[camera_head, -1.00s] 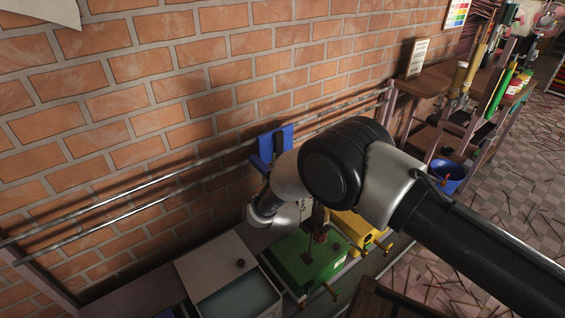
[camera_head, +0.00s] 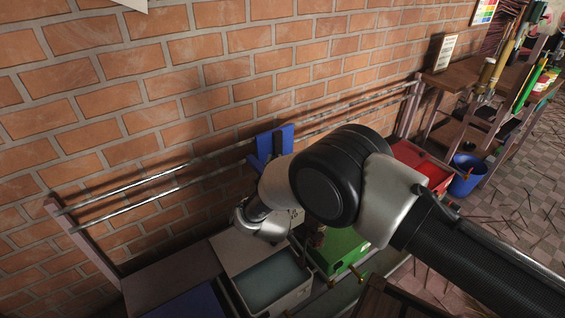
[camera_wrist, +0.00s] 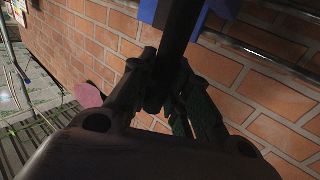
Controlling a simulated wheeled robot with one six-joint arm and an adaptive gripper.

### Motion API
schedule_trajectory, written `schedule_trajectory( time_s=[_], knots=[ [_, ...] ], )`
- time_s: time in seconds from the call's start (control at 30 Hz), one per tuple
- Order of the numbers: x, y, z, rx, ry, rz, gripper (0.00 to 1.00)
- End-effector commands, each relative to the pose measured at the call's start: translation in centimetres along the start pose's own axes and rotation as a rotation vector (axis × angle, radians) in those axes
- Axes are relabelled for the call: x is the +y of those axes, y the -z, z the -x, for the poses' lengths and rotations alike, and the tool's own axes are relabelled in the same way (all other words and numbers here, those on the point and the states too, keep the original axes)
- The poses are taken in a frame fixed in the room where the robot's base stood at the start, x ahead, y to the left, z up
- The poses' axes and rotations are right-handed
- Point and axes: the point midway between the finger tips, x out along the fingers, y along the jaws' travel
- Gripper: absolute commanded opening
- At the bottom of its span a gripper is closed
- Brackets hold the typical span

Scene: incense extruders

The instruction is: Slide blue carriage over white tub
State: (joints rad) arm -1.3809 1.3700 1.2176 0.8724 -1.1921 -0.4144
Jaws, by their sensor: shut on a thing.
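The blue carriage (camera_head: 272,145) rides on two metal rails along the brick wall in the head view. The white tub (camera_head: 302,291), with a grey-blue inside, stands low in the middle. In the picture, the carriage is above the tub's rear right part; I cannot tell whether it is exactly over it. In the wrist view, my gripper (camera_wrist: 168,98) is shut on a dark upright bar (camera_wrist: 181,30) in front of the blue carriage (camera_wrist: 150,10). My arm hides the gripper in the head view.
The rails (camera_head: 130,197) continue left, clear of other carriages. A blue tub (camera_head: 190,303) is left of the white one. A green tub (camera_head: 343,247) and a red tub (camera_head: 420,160) are to the right. A blue bucket (camera_head: 466,178) stands on the floor.

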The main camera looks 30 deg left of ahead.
Motion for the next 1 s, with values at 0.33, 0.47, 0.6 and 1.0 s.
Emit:
schedule_trajectory(
  time_s=[0.33, 0.47, 0.6, 1.0],
  knots=[
    [-5.0, -0.1, 3.3, 0.0, 0.003, 0.0, 0.0],
    [-7.0, 0.0, 4.7, 0.0, 0.004, -0.001, 0.0],
    [-9.2, 0.0, 6.1, 0.0, 0.004, -0.001, 0.0],
    [-14.9, -0.1, 10.0, 0.0, 0.003, -0.001, 0.0]
  ],
)
